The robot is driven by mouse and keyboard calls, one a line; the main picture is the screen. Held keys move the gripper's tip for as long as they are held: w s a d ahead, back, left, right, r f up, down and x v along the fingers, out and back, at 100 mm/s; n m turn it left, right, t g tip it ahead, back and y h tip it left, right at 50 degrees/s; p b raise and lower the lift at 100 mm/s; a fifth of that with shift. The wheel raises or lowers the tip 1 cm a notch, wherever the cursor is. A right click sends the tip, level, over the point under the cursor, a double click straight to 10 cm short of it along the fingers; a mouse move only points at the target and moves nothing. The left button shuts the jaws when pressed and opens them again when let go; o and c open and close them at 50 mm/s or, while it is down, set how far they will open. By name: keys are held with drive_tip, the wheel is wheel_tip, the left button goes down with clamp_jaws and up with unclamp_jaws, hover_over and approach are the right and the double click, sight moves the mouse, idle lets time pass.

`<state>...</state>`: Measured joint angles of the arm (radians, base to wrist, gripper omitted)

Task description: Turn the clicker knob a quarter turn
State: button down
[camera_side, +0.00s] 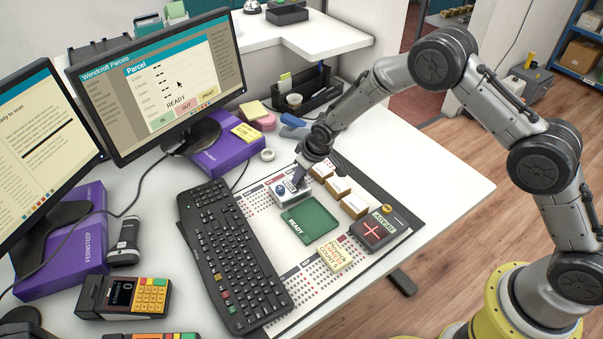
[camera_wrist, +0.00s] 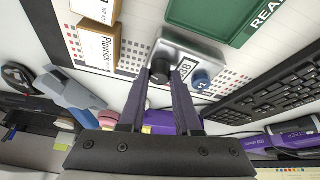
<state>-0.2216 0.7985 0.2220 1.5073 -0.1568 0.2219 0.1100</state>
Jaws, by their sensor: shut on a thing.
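The clicker (camera_side: 283,197) is a small grey box on the printed desk mat, beside the green tray. In the wrist view the clicker (camera_wrist: 190,47) shows a number window, a blue button (camera_wrist: 202,80) and a dark round knob (camera_wrist: 160,66). My gripper (camera_wrist: 160,78) points down at the clicker, its two long fingers close together and shut on the knob. In the side view my gripper (camera_side: 301,175) reaches the clicker's far right end, and its fingers and wrist hide the knob there. I cannot tell the knob's angle.
A green READY tray (camera_side: 310,221) lies close in front of the clicker. Small cartons (camera_side: 338,188) stand to its right, with a dark device bearing a red cross (camera_side: 374,232) nearer. A black keyboard (camera_side: 236,257) is on the left. The white desk (camera_side: 425,170) is clear at right.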

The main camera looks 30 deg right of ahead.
drive_tip(key=m+h, duration=0.1)
drive_tip(key=m, duration=0.3)
drive_tip(key=m+h, duration=0.1)
drive_tip(key=m, duration=0.2)
drive_tip(key=shift+w+a+g+h, duration=0.1)
drive_tip(key=shift+a+g+h, duration=0.2)
drive_tip(key=m+h, duration=0.1)
drive_tip(key=m, duration=0.2)
drive_tip(key=m+g, duration=0.1)
drive_tip(key=m, duration=0.2)
drive_tip(key=shift+w+a+h, duration=0.1)
drive_tip(key=shift+h, duration=0.3)
drive_tip(key=shift+g, duration=0.3)
drive_tip(key=c, duration=0.6)
unclamp_jaws()
drive_tip(key=v, duration=1.4)
